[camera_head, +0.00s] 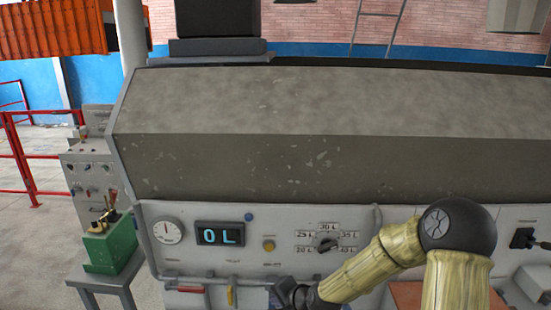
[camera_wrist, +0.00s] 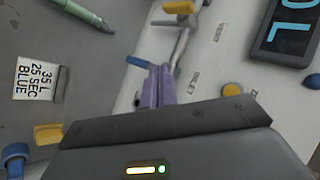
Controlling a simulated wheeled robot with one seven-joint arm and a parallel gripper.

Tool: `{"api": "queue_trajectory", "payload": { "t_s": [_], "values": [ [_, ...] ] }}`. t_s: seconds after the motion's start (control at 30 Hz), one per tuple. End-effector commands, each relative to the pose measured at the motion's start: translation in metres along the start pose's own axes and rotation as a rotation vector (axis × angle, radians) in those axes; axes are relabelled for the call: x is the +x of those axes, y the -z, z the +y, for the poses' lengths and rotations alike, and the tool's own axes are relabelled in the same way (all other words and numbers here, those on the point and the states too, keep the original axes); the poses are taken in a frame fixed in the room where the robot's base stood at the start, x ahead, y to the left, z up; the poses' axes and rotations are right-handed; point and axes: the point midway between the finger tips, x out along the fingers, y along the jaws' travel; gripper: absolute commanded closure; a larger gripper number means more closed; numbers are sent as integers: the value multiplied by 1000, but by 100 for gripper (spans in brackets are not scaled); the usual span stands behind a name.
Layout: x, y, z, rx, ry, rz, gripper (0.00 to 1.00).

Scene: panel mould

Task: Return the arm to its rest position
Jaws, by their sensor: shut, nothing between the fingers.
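My gripper (camera_wrist: 158,85) shows in the wrist view as two purple fingers closed together with nothing between them. It points toward the grey control panel (camera_head: 190,265). In the head view my arm comes in from the lower right, bends at a black elbow joint and reaches left and down to a dark wrist at the bottom edge, in front of the panel. The fingers cannot be made out there. In the wrist view a metal rod with a yellow handle (camera_wrist: 179,7) and a blue lever (camera_wrist: 140,62) lie beyond the fingertips.
The panel carries a display reading "0 L" (camera_head: 220,236), a gauge (camera_head: 167,231) and a dial (camera_head: 327,243). A large grey mould (camera_head: 300,150) stands above. A green box (camera_head: 113,245) sits on a stand at left. A card reading "35 L 25 SEC BLUE" (camera_wrist: 36,78) shows.

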Motion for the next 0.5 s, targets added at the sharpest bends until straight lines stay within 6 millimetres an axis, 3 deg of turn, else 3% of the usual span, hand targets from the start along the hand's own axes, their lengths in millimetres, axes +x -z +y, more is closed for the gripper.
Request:
{"api": "queue_trajectory", "payload": {
  "t_s": [0.2,0.5],
  "values": [
    [-39,-5,59,-342,-269,-10,100],
    [-126,-7,112,-655,-544,-71,100]
  ]
}}
